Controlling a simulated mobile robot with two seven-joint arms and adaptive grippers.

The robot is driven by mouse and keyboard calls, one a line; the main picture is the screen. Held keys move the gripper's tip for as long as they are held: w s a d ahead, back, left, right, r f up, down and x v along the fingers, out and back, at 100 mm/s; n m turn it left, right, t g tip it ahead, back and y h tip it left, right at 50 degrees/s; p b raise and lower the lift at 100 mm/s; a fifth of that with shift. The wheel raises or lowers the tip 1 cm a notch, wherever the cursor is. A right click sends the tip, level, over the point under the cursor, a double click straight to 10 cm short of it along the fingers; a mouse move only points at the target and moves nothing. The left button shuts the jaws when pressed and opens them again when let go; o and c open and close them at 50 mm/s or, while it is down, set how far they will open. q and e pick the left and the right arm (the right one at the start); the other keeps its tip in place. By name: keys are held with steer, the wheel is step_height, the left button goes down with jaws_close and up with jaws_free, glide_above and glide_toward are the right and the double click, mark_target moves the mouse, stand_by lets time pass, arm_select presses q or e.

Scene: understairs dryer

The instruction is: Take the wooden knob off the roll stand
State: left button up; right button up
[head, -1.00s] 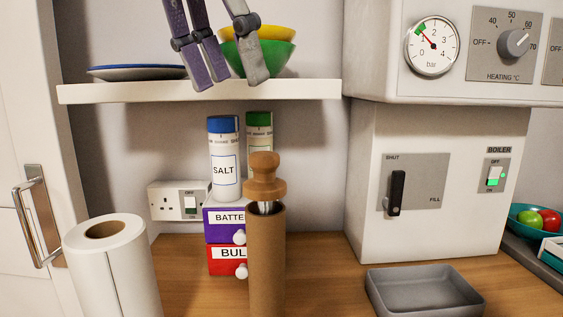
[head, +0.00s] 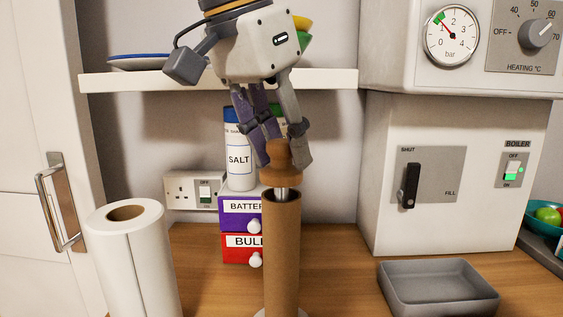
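The wooden knob (head: 284,158) sits on top of a metal post, which rises from a brown cardboard tube (head: 282,250). The roll stand's pale base (head: 260,313) shows at the bottom edge; most of its post is hidden inside the tube. My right gripper is not in view.
A white paper roll (head: 135,265) stands at left. Behind the tube are red and purple boxes (head: 238,213) and a salt tub (head: 239,160). A shelf (head: 130,82) runs behind my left gripper. A grey tray (head: 437,290) lies at right, below the boiler panel (head: 431,174).

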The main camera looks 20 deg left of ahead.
arm_select(q)
steer(key=c, duration=0.3)
